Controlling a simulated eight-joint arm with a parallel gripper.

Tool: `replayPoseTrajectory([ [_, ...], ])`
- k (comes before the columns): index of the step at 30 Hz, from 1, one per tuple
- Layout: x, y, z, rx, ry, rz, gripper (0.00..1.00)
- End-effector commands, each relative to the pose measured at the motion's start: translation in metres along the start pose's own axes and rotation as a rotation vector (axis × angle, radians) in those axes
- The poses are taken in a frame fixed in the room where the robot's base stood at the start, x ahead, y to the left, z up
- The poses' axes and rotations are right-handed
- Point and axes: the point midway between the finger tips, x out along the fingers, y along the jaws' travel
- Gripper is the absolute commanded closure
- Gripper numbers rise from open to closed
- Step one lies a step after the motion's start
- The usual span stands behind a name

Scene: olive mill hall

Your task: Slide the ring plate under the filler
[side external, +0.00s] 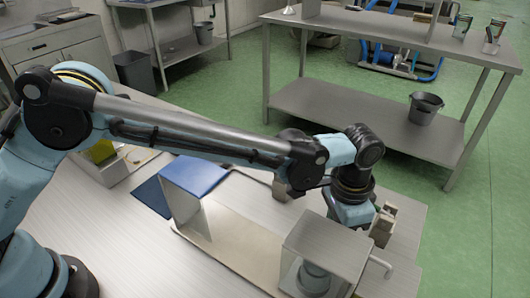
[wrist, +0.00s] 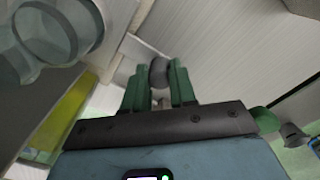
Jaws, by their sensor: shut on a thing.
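In the wrist view my gripper (wrist: 158,75) has its two green fingers closed around a dark grey round knob (wrist: 159,70). I cannot tell whether the knob belongs to the ring plate; no ring shape shows clearly. In the side view my wrist reaches down behind a boxy metal housing (side external: 330,238), which hides my fingertips. This housing, with a bent spout-like rod (side external: 381,266) at its right, may be the filler, but I cannot be sure. A clear rounded vessel (wrist: 60,35) fills the upper left of the wrist view.
A metal stand with a blue top (side external: 195,174) is left of the housing, with a pale strip (side external: 240,235) between them. A yellow-green container (side external: 102,152) stands at left. A steel table (side external: 350,108) is behind.

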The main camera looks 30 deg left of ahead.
Motion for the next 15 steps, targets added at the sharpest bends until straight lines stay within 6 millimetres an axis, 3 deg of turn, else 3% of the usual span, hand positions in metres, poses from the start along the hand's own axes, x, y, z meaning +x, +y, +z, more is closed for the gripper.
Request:
replayPoseTrajectory([
  [12,-0.0003,0.0111,-0.0113,0.001,0.007,0.001,1.0],
  [13,-0.0003,0.0113,-0.0113,0.001,0.007,0.002,0.73],
  [15,-0.0003,0.0114,-0.0113,0.001,0.007,0.002,0.62],
])
